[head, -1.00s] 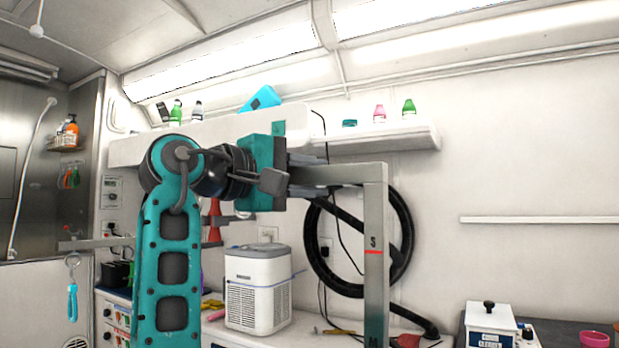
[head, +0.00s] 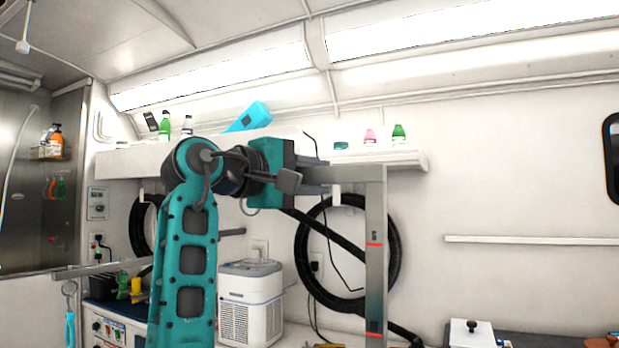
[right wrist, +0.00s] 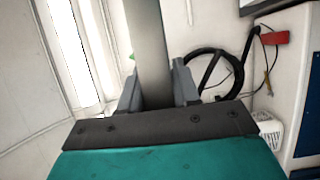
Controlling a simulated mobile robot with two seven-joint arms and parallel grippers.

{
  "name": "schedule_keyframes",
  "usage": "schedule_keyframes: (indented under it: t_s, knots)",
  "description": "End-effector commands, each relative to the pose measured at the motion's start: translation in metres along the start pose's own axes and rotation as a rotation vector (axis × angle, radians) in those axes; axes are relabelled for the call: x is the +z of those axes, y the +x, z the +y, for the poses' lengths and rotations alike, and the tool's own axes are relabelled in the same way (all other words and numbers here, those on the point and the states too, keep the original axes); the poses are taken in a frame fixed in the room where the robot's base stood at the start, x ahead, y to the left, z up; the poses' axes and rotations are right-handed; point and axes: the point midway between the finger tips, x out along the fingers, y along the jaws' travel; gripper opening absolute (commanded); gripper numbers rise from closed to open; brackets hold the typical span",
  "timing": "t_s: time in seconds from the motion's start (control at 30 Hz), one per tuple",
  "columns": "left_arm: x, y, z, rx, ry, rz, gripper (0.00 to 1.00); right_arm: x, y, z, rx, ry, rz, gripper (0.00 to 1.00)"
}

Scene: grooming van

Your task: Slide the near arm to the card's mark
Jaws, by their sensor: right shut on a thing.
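The near arm is a grey metal bar (head: 340,174) joined at a corner to a flat upright post (head: 374,285). The post carries an S with a red line and, lower, an M with another red line. My right gripper (head: 294,182) is shut on the bar's left part. In the right wrist view, the grey bar (right wrist: 150,50) runs between the two fingers of the gripper (right wrist: 157,85). The post's lower end is outside the head view. I cannot make out the card. My left gripper is not in view.
A wall shelf (head: 390,163) with bottles runs behind the bar. A black hose (head: 303,250) hangs coiled behind the post. A white appliance (head: 250,300) stands on the counter below. Another grey bar (head: 100,269), with a teal item (head: 70,328) hanging from it, is at left.

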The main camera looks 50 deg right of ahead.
Motion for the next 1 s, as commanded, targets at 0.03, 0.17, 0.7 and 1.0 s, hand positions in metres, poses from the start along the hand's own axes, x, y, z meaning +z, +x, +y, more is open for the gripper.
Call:
schedule_keyframes:
  t_s: [0.03, 0.17, 0.7, 1.0]
  knots:
    - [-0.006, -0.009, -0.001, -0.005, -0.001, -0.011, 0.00, 0.000, -0.001, 0.019, 0.009, 0.005, 0.003, 0.00]
    - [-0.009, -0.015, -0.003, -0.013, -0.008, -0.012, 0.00, 0.000, -0.001, 0.034, 0.009, 0.005, 0.004, 0.00]
    - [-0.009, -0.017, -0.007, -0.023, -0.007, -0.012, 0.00, 0.001, -0.001, 0.041, 0.010, 0.007, 0.003, 0.35]
    - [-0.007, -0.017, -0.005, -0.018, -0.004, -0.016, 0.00, 0.000, 0.000, 0.038, 0.005, 0.004, 0.002, 0.52]
